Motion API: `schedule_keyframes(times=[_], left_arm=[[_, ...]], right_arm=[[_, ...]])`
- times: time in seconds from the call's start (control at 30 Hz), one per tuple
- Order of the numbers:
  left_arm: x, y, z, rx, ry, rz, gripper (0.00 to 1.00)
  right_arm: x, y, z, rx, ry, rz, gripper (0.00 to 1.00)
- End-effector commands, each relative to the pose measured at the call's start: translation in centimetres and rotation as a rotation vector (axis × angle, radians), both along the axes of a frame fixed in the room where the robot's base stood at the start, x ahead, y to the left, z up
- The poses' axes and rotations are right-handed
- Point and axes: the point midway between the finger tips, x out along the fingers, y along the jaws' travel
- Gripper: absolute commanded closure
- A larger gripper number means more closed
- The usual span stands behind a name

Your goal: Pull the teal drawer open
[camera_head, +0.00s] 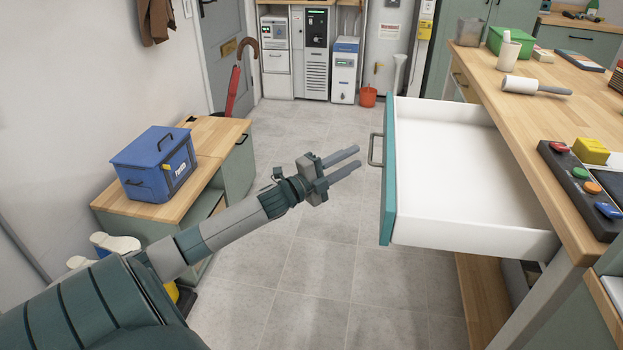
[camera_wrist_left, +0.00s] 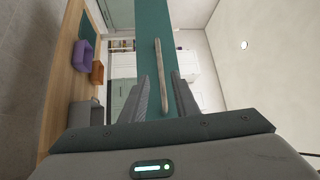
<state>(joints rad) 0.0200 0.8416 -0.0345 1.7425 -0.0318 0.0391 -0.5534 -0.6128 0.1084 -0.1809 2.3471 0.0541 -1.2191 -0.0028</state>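The teal drawer (camera_head: 388,170) is pulled well out from under the wooden counter, and its white inside is empty. Its grey bar handle (camera_head: 373,149) is on the teal front, facing my left gripper. My left gripper (camera_head: 357,158) is open, with its two fingers apart and pointing at the handle. In the head view a small gap shows between the fingertips and the handle. In the left wrist view the handle (camera_wrist_left: 161,62) lines up with the space between the open fingers (camera_wrist_left: 163,82), with the teal front (camera_wrist_left: 150,30) behind it. My right gripper is not in view.
The wooden counter (camera_head: 480,75) holds a button panel (camera_head: 560,178), a roller (camera_head: 520,86) and boxes. A low bench (camera_head: 212,150) with a blue box (camera_head: 150,165) stands left. The tiled floor (camera_head: 320,115) between them is clear.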

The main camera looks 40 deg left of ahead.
Motion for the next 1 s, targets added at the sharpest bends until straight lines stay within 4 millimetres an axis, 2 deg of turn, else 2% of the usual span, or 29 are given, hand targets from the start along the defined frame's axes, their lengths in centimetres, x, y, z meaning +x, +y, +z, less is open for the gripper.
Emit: schedule_keyframes(times=[0.7, 1.0], left_arm=[[-9.3, 1.7, -1.4, 0.000, 0.003, 0.001, 0.72], [-11.8, 2.2, -1.7, -0.001, 0.001, 0.001, 0.72]], right_arm=[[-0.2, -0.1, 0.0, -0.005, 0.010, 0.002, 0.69], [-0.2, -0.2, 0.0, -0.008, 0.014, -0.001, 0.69]])
